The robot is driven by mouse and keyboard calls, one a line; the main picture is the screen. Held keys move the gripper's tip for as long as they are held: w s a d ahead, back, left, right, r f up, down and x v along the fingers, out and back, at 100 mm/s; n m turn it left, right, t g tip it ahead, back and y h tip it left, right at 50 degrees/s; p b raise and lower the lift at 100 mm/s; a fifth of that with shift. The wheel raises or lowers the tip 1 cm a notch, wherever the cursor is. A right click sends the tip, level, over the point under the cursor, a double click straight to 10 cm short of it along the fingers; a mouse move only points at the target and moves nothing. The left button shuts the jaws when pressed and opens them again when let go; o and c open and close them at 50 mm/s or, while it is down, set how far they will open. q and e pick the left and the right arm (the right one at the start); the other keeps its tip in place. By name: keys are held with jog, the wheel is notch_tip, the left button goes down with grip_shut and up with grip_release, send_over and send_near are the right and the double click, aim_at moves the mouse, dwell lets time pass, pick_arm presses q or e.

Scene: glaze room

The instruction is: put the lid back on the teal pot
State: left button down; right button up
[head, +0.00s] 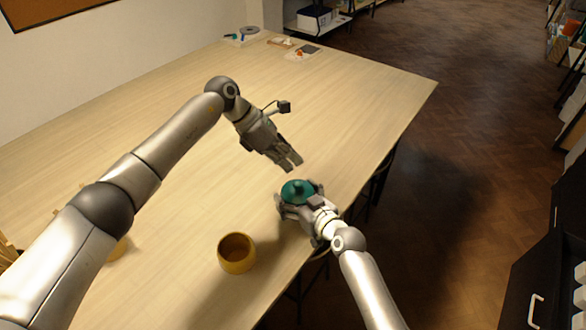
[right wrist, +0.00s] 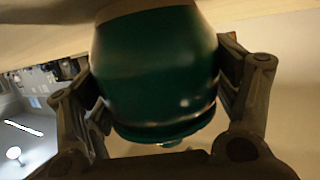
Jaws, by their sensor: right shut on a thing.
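The teal pot (head: 292,196) is near the table's right edge in the head view. My right gripper (head: 298,194) is shut around its sides; in the right wrist view the pot (right wrist: 155,65) fills the space between both fingers. That view is upside down, with the pale table at the top. A teal lid with a small knob (head: 297,186) appears to sit on the pot's mouth; its rim (right wrist: 170,130) shows in the wrist view. I cannot tell whether it is fully seated. My left gripper (head: 291,161) is above and beyond the pot, fingers slightly apart, empty.
A yellow pot (head: 237,252), open at the top, stands left of my right gripper. Another yellow thing (head: 120,248) is partly hidden behind my left arm. Small items (head: 300,52) lie at the table's far end. The middle of the table (head: 330,105) is clear. Dark floor lies to the right.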

pick_arm(q)
jog(key=shift+w+a+f+n+g+h, duration=0.4)
jog(key=shift+w+a+n+h, duration=0.25)
jog(key=shift+n, duration=0.2)
jog(key=shift+w+a+f+n+g+h, duration=0.35)
jog(key=shift+w+a+n+h, duration=0.2)
jog(key=shift+n, duration=0.3)
jog(key=shift+a, duration=0.1)
jog(key=shift+s+a+r+n+t, duration=0.2)
jog(key=shift+s+r+n+t, duration=0.15)
jog(key=shift+n+t, duration=0.15)
jog(key=shift+a+r+n+t, duration=0.1)
jog(key=shift+r+n+t, duration=0.2)
jog(key=shift+n, duration=0.1)
jog(key=shift+s, duration=0.1)
jog(key=shift+s+a+f+n+t, duration=0.1)
jog(key=shift+s+a+n+t, duration=0.25)
jog(key=shift+n+t, duration=0.5)
jog(key=shift+s+a+r+n+t, duration=0.2)
jog(key=shift+s+r+n+t, duration=0.25)
jog(key=shift+n+t, duration=0.4)
